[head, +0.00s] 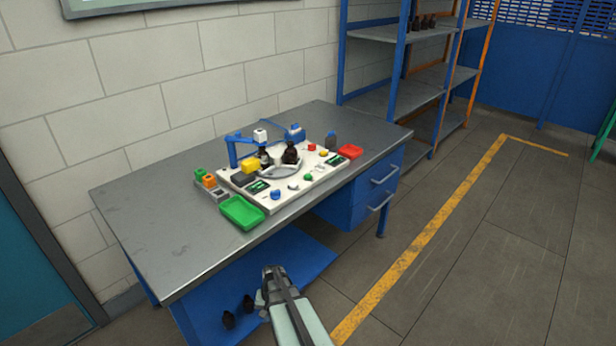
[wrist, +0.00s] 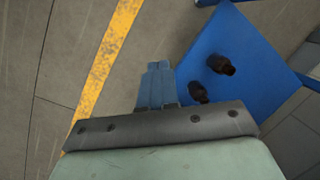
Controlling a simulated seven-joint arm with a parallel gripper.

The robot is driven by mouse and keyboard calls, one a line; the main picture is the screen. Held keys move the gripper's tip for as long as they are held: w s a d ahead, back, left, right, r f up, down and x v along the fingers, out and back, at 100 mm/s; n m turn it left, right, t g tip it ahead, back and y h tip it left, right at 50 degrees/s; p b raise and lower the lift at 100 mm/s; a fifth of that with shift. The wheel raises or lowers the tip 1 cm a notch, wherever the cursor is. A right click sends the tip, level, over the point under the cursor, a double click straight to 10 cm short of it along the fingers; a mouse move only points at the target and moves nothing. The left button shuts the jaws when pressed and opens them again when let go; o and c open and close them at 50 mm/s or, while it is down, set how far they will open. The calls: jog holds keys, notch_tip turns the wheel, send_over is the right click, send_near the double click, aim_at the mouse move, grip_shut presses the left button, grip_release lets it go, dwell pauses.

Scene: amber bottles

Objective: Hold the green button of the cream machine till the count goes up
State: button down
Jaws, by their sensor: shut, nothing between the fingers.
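The cream machine (head: 284,196) stands on the grey workbench in the head view. It has a low cream base with small displays, coloured buttons and a blue arm at its back. A small green button (head: 307,178) shows on the front right part of its top. Two dark bottles (head: 290,153) stand at its round plate. The count on the displays is too small to read. My gripper (head: 274,270) is below and in front of the bench edge, well apart from the machine. Its fingers (wrist: 157,84) are together and empty in the wrist view.
A green tray (head: 241,213) and a red tray (head: 350,152) flank the machine. The grey bench top (head: 150,220) is clear at left. Dark bottles (wrist: 221,65) are on the blue lower shelf (wrist: 255,50). Blue shelving (head: 400,90) stands behind right.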

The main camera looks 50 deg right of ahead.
jog(key=w+d+r+m+t+h, duration=0.15)
jog(key=d+r, duration=0.25)
jog(key=d, duration=0.4)
jog(key=w+d+r+m+t, duration=0.15)
jog(key=d+r, duration=0.25)
jog(key=d, duration=0.4)
jog(key=w+d+r+m+t, duration=0.1)
jog(key=w+d+r+m, duration=0.15)
jog(key=d, duration=0.55)
jog(key=s+d+r+m+t+h, duration=0.2)
jog(key=s+d+r+h, duration=0.1)
jog(key=d+r, duration=1.6)
jog(key=w+a+r+n+t+y, duration=0.1)
jog(key=w+a+r+n, duration=0.1)
jog(key=r, duration=0.4)
jog(key=w+a+r+n+t+y, duration=0.1)
jog(key=w+r+n, duration=0.3)
jog(key=w+r, duration=0.1)
jog(key=w+a+r+n+y, duration=0.1)
jog(key=w+a+r+n, duration=0.1)
jog(key=r, duration=0.6)
jog(key=w+n, duration=0.1)
jog(key=w, duration=0.1)
jog(key=shift+w+a+t, duration=0.3)
jog(key=shift+t, duration=0.1)
jog(key=shift+f, duration=0.15)
